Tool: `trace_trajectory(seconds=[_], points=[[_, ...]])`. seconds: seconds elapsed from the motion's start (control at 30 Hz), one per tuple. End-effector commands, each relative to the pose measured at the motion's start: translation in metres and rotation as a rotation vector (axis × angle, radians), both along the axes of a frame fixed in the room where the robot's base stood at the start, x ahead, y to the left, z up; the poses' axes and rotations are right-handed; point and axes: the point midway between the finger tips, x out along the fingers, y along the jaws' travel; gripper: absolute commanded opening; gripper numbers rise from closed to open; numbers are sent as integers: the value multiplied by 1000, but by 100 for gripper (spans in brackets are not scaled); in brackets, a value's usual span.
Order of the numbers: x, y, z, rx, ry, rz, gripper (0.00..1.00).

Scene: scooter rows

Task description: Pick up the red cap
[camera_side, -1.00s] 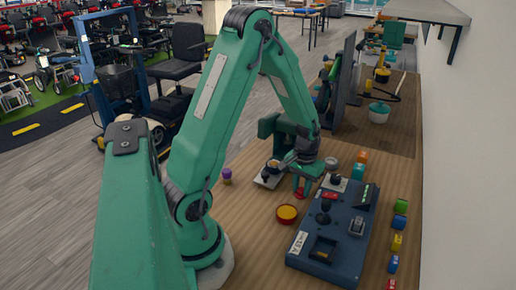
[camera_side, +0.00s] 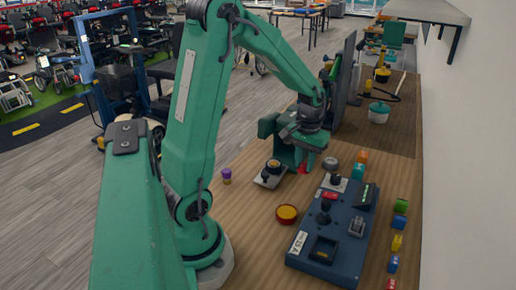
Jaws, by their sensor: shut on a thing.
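My gripper (camera_side: 300,167) is shut on the red cap (camera_side: 302,170), right of the small grey base. Only a small red part of the cap shows between the green fingers; the rest is hidden by them. The cap appears to be held above the wooden bench (camera_side: 258,215), but the exact height is hard to tell.
A dark blue control panel (camera_side: 345,240) stands at the front right. A red-rimmed yellow dish (camera_side: 287,214), a small grey base with a dark knob (camera_side: 270,175) and a purple-topped piece (camera_side: 227,175) stand on the bench. Several coloured blocks (camera_side: 397,242) line the right edge.

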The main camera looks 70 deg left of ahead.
Motion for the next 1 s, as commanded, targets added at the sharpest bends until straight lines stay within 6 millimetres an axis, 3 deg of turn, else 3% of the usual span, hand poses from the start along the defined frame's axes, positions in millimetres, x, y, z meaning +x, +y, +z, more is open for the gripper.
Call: trace_trajectory(seconds=[0.67,0.83,1.0], points=[[0,1,3,0,0,5,4],[-3,12,4,0,0,47,4],[-10,37,7,1,-1,141,4]])
